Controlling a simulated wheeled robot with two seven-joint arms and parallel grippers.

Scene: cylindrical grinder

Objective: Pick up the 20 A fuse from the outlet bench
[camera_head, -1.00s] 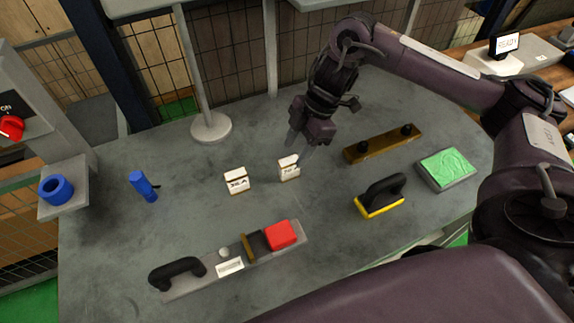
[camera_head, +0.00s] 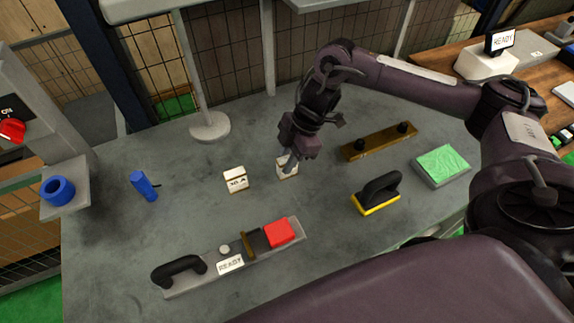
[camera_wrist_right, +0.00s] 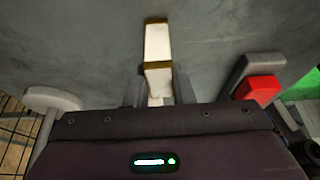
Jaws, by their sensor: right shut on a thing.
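Two white fuses with brownish-gold ends are on the grey bench (camera_head: 200,240). The left-hand fuse (camera_head: 236,180) stands free; its label ends in "A", but its number is too small to read surely. My right gripper (camera_head: 288,164) reaches down to the right-hand fuse (camera_head: 289,174) and is shut on it; the fingers partly cover its label, so I cannot read its rating. In the right wrist view, the held fuse (camera_wrist_right: 158,81) sits between the two fingers (camera_wrist_right: 159,92). The other fuse (camera_wrist_right: 157,40) shows just beyond it. My left gripper is not in view.
A plate with a black handle and red block (camera_head: 280,233) lies in front. A yellow-and-black handled tool (camera_head: 378,194), a brown bar with black knobs (camera_head: 378,142) and a green pad (camera_head: 442,164) are to the right. A blue cylinder (camera_head: 143,185) is left. A post base (camera_head: 210,127) stands behind.

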